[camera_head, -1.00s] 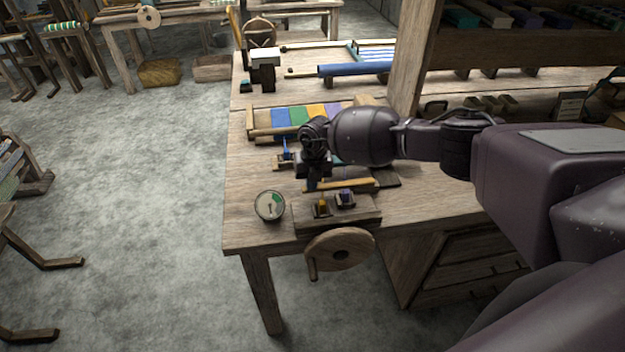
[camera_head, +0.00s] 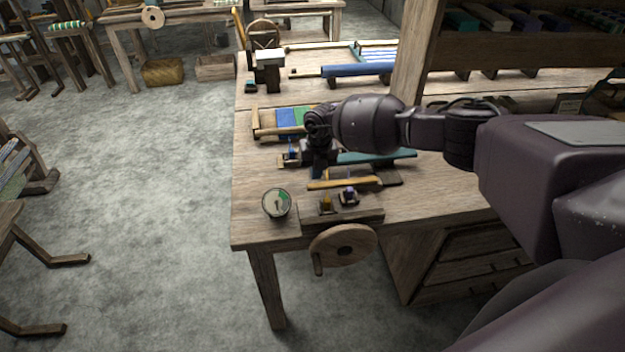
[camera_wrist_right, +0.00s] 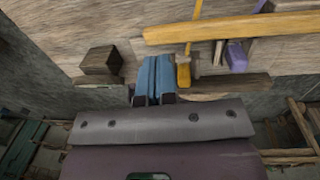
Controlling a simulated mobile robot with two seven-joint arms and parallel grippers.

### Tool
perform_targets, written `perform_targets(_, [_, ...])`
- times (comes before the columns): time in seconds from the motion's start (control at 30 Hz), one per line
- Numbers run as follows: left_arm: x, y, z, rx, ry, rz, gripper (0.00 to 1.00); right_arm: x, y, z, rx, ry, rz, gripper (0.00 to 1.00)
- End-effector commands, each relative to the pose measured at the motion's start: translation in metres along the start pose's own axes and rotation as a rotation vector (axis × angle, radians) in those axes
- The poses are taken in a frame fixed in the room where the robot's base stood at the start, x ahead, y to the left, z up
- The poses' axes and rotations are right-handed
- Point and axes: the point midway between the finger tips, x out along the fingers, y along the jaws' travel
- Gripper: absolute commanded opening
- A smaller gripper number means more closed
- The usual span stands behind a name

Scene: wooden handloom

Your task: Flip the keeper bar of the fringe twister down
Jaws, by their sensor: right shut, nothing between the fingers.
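The fringe twister (camera_head: 370,215) sits at the front edge of the wooden table, with a round crank wheel (camera_head: 343,246) on its front. A yellow clip (camera_head: 327,204) and a purple clip (camera_head: 349,196) stand on it; both also show in the right wrist view, yellow (camera_wrist_right: 184,74) and purple (camera_wrist_right: 236,57). The yellowish keeper bar (camera_head: 345,183) lies behind the clips and crosses the top of the wrist view (camera_wrist_right: 240,27). My right gripper (camera_head: 317,174) points down near the bar's left end. Its blue fingers (camera_wrist_right: 155,62) are shut and empty. Contact with the bar cannot be told.
A round dial (camera_head: 276,203) stands left of the twister. A small blue-topped device (camera_head: 291,155), colour swatches (camera_head: 287,122) and a teal bar (camera_head: 375,157) lie behind. A wooden post (camera_head: 410,55) and shelf stand at the right.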

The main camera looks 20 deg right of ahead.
Motion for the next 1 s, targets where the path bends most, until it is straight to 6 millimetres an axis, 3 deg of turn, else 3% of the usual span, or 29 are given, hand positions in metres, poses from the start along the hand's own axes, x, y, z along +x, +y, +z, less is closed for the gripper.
perform_targets(0.3, [0.001,-0.001,0.000,0.005,0.001,0.000,0.43,-0.065,0.006,0.002,-0.002,-0.005,0.002,0.00])
perform_targets(0.5, [0.004,0.002,-0.003,-0.001,0.009,0.002,0.43,-0.090,0.009,0.001,0.000,-0.002,0.001,0.00])
perform_targets(1.0, [0.001,0.000,0.003,-0.001,-0.002,0.000,0.43,-0.100,0.010,0.001,-0.001,-0.002,0.002,0.00])
